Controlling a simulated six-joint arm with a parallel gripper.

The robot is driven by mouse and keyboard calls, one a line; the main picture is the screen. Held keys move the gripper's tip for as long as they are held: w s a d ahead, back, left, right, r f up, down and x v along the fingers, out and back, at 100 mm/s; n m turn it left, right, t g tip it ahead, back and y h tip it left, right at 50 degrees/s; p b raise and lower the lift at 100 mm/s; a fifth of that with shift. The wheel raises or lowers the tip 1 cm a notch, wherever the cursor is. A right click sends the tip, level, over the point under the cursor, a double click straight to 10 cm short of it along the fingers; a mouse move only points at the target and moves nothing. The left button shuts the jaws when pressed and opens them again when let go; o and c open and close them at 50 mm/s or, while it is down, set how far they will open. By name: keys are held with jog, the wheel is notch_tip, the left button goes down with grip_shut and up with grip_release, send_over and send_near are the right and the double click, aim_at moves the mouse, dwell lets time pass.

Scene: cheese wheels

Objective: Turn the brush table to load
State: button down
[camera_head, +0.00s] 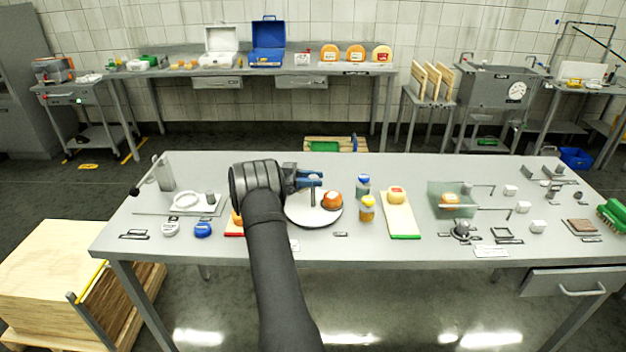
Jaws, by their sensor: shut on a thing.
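The brush table appears to be the round white turntable (302,216) on the grey workbench, left of the bench's middle. A small orange-red cheese wheel (332,200) sits on its right part. A thin upright grey post (312,196) stands at the turntable, left of the cheese. My gripper (314,179) reaches in from the left, and its blue fingers are shut at the top of this post. The exact grip is too small to make out. My arm and wrist hide the area left of the turntable. I cannot read any load marking.
A blue-capped bottle (363,185) and a yellow jar (367,209) stand close right of the turntable. Beyond is a board (400,222) with a cheese, then a clear guard (438,198). The bench behind the turntable is mostly clear.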

jog(key=shift+r, duration=0.1)
jog(key=c, duration=1.1)
grip_release()
jog(key=r, duration=0.4)
jog(key=shift+s+d+r, duration=0.1)
jog(key=shift+d+r, duration=0.2)
jog(key=s+d+r, duration=0.1)
jog(key=d+r, duration=0.1)
jog(key=d, duration=0.1)
jog(key=s+d+r, duration=0.2)
jog(key=d, duration=0.1)
jog(key=s+d+r, duration=0.2)
jog(key=d, duration=0.1)
jog(key=shift+s+d+r, duration=0.2)
jog(key=shift+s+d, duration=0.05)
jog(key=shift+d, duration=0.1)
jog(key=shift+a, duration=0.1)
